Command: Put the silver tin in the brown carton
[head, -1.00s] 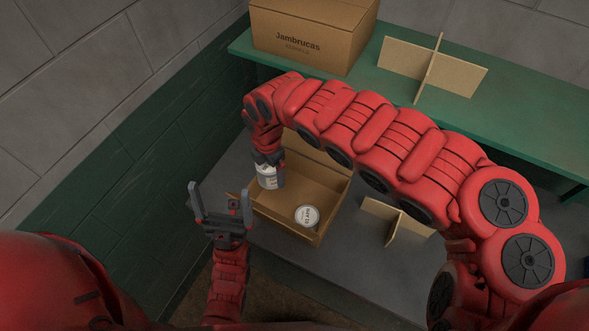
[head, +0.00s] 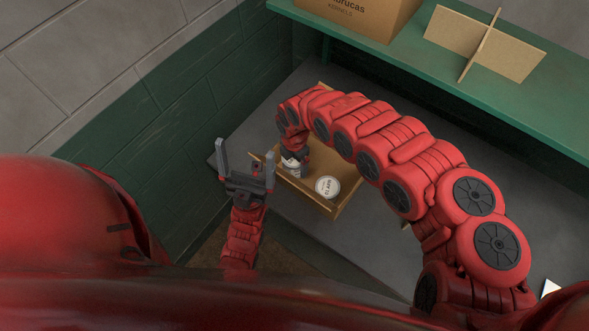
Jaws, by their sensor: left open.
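The open brown carton (head: 309,196) stands on the grey lower surface, partly hidden by my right arm. A silver tin (head: 292,168) is at the left part of the carton, directly below my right gripper (head: 296,155). That gripper is mostly hidden by its own wrist, so I cannot tell if its jaws still press on the tin. A second tin with a white labelled lid (head: 327,187) stands upright inside the carton, to the right. My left gripper (head: 246,158) is open and empty, pointing up, just left of the carton.
A green shelf (head: 400,75) runs above and behind. It bears a closed printed carton (head: 360,12) and a cardboard divider (head: 482,42). A green and grey wall (head: 175,120) closes off the left. The grey surface (head: 285,110) is bare behind the carton.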

